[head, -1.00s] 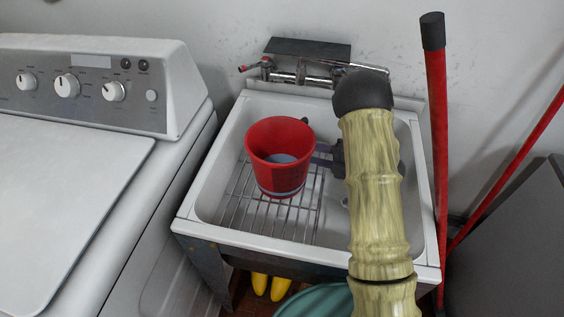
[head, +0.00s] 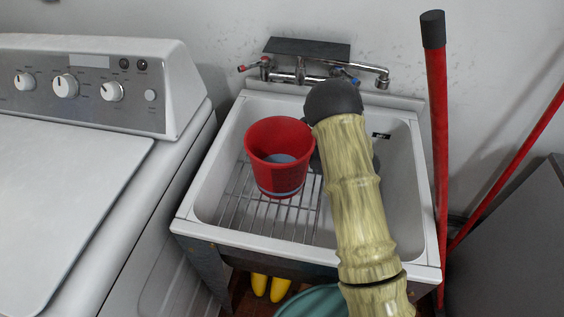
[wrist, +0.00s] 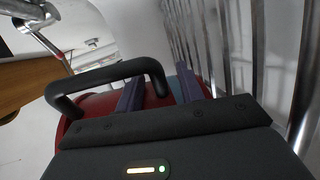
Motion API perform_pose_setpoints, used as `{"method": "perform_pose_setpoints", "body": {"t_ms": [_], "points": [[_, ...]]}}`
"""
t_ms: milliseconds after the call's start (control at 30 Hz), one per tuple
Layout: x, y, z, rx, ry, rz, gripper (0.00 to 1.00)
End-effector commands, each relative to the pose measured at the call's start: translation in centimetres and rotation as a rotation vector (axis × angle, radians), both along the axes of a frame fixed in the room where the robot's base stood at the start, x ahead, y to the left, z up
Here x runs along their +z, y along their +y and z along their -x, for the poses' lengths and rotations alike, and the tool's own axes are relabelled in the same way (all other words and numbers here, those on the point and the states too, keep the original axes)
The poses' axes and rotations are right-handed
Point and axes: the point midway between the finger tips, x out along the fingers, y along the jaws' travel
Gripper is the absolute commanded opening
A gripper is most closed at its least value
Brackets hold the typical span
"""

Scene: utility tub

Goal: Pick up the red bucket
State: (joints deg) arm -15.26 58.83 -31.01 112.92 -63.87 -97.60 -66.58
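The red bucket (head: 272,150) stands upright on the wire rack inside the white utility tub (head: 205,195). In the head view my arm reaches in from the lower right and my gripper is mostly hidden behind it, close to the bucket's right side. In the wrist view my gripper (wrist: 160,88) has its two dark purple fingers apart, with part of the red bucket (wrist: 92,108) just beyond them. A black looped bar (wrist: 108,76), seemingly the bucket's handle, crosses near the left finger and ends between the fingers. Whether anything touches is unclear.
A faucet (head: 300,75) is on the wall behind the tub. A white washing machine (head: 60,190) stands at left. A red pole (head: 437,150) stands at the tub's right edge. Metal rack bars (wrist: 200,50) run near the right finger.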

Motion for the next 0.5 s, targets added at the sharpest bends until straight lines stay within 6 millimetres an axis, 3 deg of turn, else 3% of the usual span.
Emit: {"method": "perform_pose_setpoints", "body": {"t_ms": [400,500], "points": [[0.01,-0.06,0.02,0.0,0.0,0.0,0.38],[0.01,-0.06,0.02,0.0,0.0,0.0,0.18]]}}
